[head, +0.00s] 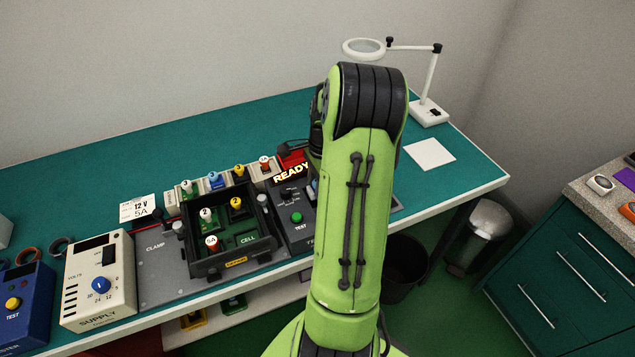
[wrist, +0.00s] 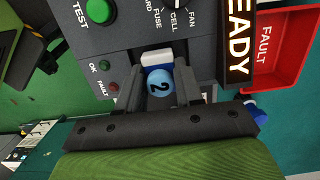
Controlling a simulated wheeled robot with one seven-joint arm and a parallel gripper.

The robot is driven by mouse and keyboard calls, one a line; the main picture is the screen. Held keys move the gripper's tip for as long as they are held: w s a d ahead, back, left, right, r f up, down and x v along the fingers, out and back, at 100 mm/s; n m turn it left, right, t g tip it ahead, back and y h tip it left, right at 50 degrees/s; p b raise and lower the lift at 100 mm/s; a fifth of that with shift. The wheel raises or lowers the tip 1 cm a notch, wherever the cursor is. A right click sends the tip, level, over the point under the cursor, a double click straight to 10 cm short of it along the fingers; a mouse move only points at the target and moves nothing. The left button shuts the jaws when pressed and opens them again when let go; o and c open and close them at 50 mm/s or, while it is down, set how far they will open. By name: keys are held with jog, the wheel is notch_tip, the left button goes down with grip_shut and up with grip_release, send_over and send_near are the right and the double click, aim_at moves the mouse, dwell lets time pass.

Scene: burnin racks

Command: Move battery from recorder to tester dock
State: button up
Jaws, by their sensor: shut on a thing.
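In the head view the tester (head: 297,235) stands partly behind my arm, which hides my gripper. The open black case marked CELL (head: 262,252), possibly the recorder, is left of it and holds pieces with white and yellow round tops.
A READY sign (head: 291,173) and a red FAULT bin (wrist: 283,45) adjoin the tester. A row of coloured-top pieces (head: 213,181) stands behind the case. A cream supply box (head: 98,283) is at left. The bench's back and a white sheet's area (head: 430,154) are clear.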

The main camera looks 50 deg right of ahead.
jog(key=shift+f, duration=0.5)
dwell(0.7)
jog(key=o, duration=1.2)
jog(key=shift+c, duration=0.2)
jog(key=shift+r+p, duration=2.05)
jog(key=shift+r, duration=0.45)
notch_tip(320, 180, up, 4)
jog(key=p, duration=0.3)
jog(key=shift+r+p, duration=0.15)
jog(key=shift+p, duration=0.25)
